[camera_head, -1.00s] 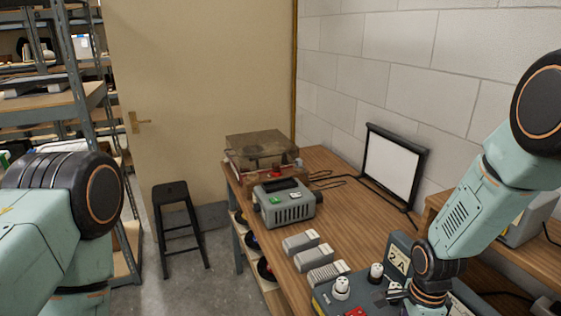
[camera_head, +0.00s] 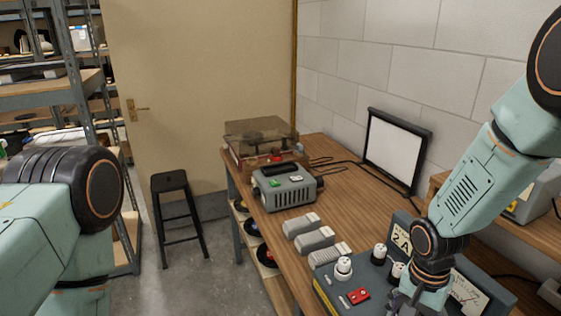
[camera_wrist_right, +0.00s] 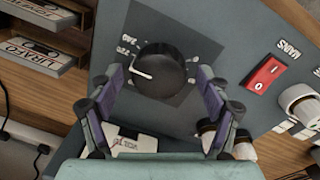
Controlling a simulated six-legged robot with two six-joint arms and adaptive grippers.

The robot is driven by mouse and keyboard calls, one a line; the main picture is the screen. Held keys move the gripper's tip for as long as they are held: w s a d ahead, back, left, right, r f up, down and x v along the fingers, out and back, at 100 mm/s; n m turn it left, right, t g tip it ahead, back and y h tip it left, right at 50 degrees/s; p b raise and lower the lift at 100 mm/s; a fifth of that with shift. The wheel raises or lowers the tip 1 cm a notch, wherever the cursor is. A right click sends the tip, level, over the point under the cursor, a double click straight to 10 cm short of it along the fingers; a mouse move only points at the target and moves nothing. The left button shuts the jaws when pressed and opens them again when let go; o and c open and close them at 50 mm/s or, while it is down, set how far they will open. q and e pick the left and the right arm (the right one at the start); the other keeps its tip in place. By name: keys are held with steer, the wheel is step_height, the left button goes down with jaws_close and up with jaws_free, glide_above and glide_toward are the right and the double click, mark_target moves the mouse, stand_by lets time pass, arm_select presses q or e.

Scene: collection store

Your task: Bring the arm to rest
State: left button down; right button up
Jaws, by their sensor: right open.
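My right arm comes in from the right in the head view. Its gripper (camera_head: 405,300) is low over a dark control box (camera_head: 335,290) on the bench, partly cut off by the bottom edge. In the right wrist view, the open gripper (camera_wrist_right: 158,88) has one finger on each side of a round black knob (camera_wrist_right: 160,72) with a white pointer. Whether the fingers touch the knob cannot be told. My left arm shows at the left of the head view, but its gripper is out of view.
Grey blocks (camera_head: 314,240), a grey device (camera_head: 285,187) and a lidded turntable (camera_head: 260,140) stand farther along the bench. A framed white panel (camera_head: 395,150) leans near the wall. A black stool (camera_head: 170,183) stands on the floor.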

steer(key=n, duration=0.6)
steer(key=shift+s+n+b, duration=0.1)
steer(key=shift+n+b, duration=0.2)
steer(key=shift+b, duration=0.05)
steer(key=n, duration=0.5)
steer(key=shift+t, duration=0.4)
steer(key=shift+s, duration=0.1)
